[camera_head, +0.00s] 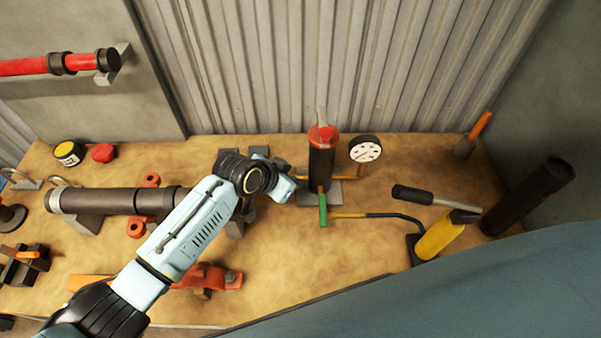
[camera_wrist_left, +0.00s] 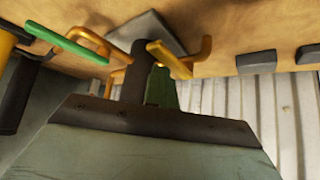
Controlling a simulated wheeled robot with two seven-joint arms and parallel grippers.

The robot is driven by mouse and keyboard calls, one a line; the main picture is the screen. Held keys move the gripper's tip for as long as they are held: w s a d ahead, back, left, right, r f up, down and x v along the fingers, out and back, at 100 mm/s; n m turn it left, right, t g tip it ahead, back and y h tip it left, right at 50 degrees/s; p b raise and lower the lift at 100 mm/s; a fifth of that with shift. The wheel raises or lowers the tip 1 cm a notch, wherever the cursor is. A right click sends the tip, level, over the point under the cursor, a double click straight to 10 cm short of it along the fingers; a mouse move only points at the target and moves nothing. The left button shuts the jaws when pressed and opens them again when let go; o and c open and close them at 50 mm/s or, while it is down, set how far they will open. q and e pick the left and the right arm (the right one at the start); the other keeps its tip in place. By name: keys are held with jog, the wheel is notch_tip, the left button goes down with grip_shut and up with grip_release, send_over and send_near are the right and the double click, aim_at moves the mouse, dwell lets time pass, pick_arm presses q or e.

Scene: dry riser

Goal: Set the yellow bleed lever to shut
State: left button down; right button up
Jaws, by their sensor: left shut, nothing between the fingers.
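The dark upright riser (camera_head: 320,170) with a red top stands on a grey base plate near the middle of the bench in the head view. A green lever (camera_head: 323,210) is at its front; it also shows in the left wrist view (camera_wrist_left: 68,43). The yellow bleed lever (camera_wrist_left: 168,59) shows in the left wrist view, sticking out by the riser's base. In the head view my arm and gripper largely cover that spot. My left gripper (camera_head: 297,181) is shut and empty, just left of the riser. Its fingertips (camera_wrist_left: 143,48) appear close beside the yellow lever; I cannot tell whether they touch.
A white-faced gauge (camera_head: 365,149) stands right of the riser on an orange pipe. A yellow pump (camera_head: 440,236) with a black handle is farther right, its hose running to the riser. A dark pipe (camera_head: 110,201) and red clamps (camera_head: 212,277) lie left. A corrugated wall (camera_head: 300,70) closes the back.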

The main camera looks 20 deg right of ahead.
pick_arm(q)
jog(key=shift+w+a+f, duration=0.15)
jog(key=shift+a+f, duration=0.05)
jog(key=shift+a, duration=0.25)
jog(key=shift+s+a+f+p, duration=0.1)
jog(key=shift+s+a+p, duration=0.4)
jog(key=shift+p, duration=0.35)
jog(key=shift+w+a+r+p, duration=0.1)
jog(key=shift+a+r+p, duration=0.05)
jog(key=shift+r+p, duration=0.15)
jog(key=w+a+r+p, duration=0.2)
jog(key=a+r+p, duration=0.1)
jog(key=r, duration=0.5)
jog(key=shift+a+r, duration=0.15)
jog(key=shift+a, duration=0.5)
jog(key=shift+s, duration=0.1)
